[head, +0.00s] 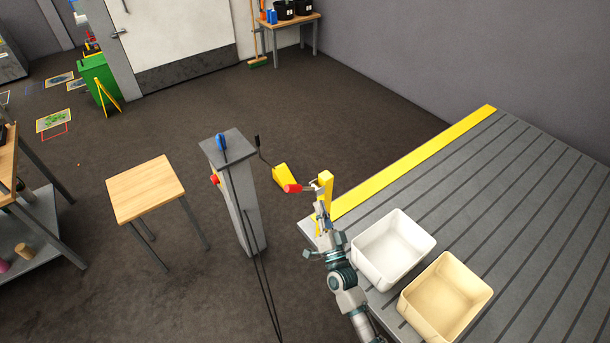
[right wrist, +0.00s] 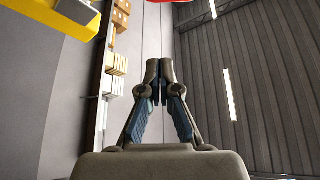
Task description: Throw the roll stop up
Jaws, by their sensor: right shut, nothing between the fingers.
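A red handle (head: 293,188) on a short metal lever points left from a yellow post (head: 326,180) at the platform's near left corner. It looks roughly level; I take this for the roll stop. My right gripper (head: 322,214) is just below the lever, close to the post, pointing up. In the right wrist view its fingers (right wrist: 160,68) are shut and empty. The red handle (right wrist: 196,2) shows at the top edge there, apart from the fingertips, with yellow metal (right wrist: 50,14) at the upper left. My left gripper is not in view.
A white bin (head: 423,234) and a cream bin (head: 474,290) stand on the grooved grey platform (head: 520,170) to the right. A grey pedestal (head: 250,215) with a blue-tipped lever and a yellow wedge (head: 285,175) are left of the post. A wooden stool (head: 145,190) stands farther left.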

